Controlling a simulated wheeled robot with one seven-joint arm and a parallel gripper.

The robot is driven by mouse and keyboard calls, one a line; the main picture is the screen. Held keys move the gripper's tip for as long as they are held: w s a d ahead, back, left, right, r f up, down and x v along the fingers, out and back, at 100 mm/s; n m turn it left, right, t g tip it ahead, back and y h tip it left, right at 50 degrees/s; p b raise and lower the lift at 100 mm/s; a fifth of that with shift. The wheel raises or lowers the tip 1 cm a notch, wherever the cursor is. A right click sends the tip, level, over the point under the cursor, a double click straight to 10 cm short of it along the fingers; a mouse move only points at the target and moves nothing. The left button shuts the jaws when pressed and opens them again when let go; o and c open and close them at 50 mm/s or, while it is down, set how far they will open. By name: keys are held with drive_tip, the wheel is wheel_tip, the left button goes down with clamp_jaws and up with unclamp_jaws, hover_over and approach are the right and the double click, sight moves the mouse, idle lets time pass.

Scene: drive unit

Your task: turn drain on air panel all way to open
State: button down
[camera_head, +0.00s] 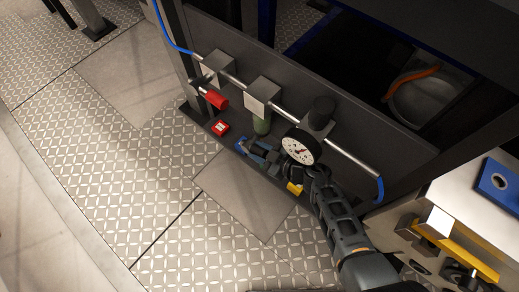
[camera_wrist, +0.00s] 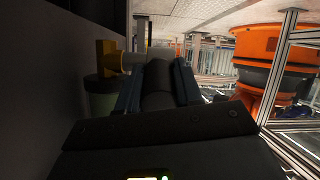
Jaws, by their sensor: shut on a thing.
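The air panel (camera_head: 340,105) carries a metal pipe with fittings, a green bowl (camera_head: 262,124) and a round white gauge (camera_head: 299,150). My gripper (camera_head: 254,149), with blue fingers, is low at the panel, just below the green bowl. In the wrist view, the green bowl (camera_wrist: 101,97) is at left, with a yellow drain fitting (camera_wrist: 107,59) and its grey stem beside my fingers. My gripper (camera_wrist: 160,72) is shut, and the stem reaches towards its fingers. A dark rounded shape between them hides the grasp. The drain's angle cannot be read.
A red valve handle (camera_head: 214,98) and a red box (camera_head: 220,128) are left of my gripper. A black knob (camera_head: 321,110) stands above the gauge. Blue hose (camera_head: 170,35) runs at the pipe's left end. The tread-plate floor (camera_head: 120,180) in front is clear.

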drive_tip(key=c, duration=0.8)
unclamp_jaws()
drive_tip(key=shift+d, duration=0.1)
drive_tip(key=shift+o, duration=0.2)
drive_tip(key=p+v, duration=0.3)
drive_tip(key=v, duration=0.4)
drive_tip(key=shift+s+d+p, duration=0.2)
drive_tip(key=shift+d+p, duration=0.1)
drive_tip(key=shift+p, duration=0.1)
